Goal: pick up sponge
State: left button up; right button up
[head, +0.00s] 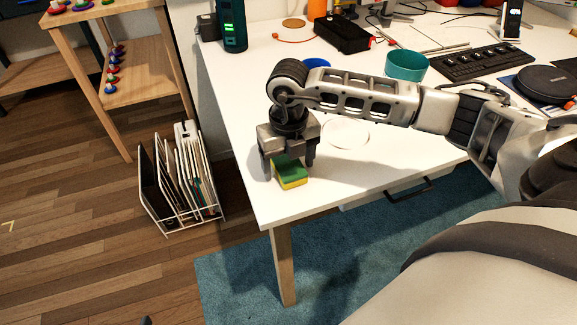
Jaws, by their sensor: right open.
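A green and yellow sponge (290,172) lies on the white table (350,168) near its front left corner, green side up. My right gripper (288,171) is open and points down right over the sponge. Its fingers reach down on either side, one at the sponge's left and one at its right. Whether the fingers touch the sponge I cannot tell. The gripper body hides the back of the sponge. My left gripper is not in view.
A teal bowl (406,66), a blue bowl (316,62) and a black keyboard (484,62) stand farther back on the table. A file rack (180,187) stands on the floor at the left. The table front right of the sponge is clear.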

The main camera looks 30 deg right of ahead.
jog(key=c, duration=1)
jog(key=shift+r, duration=0.15)
jog(key=shift+r, duration=0.3)
notch_tip(320, 180, up, 2)
jog(key=s+r, duration=0.2)
jog(key=r, duration=0.1)
jog(key=s+d+r, duration=0.1)
jog(key=s+r, duration=0.1)
jog(key=shift+s+r, duration=0.1)
jog(key=shift+r, duration=0.1)
jog(key=s+r, duration=0.1)
jog(key=s, duration=0.2)
jog(key=s+d+r, duration=0.1)
jog(key=s+r, duration=0.1)
jog(key=s, duration=0.1)
jog(key=s+r, duration=0.1)
jog(key=s, duration=0.2)
jog(key=shift+s+d+r+b, duration=0.25)
jog(key=shift+s+r+b, duration=0.05)
jog(key=shift+r+b, duration=0.1)
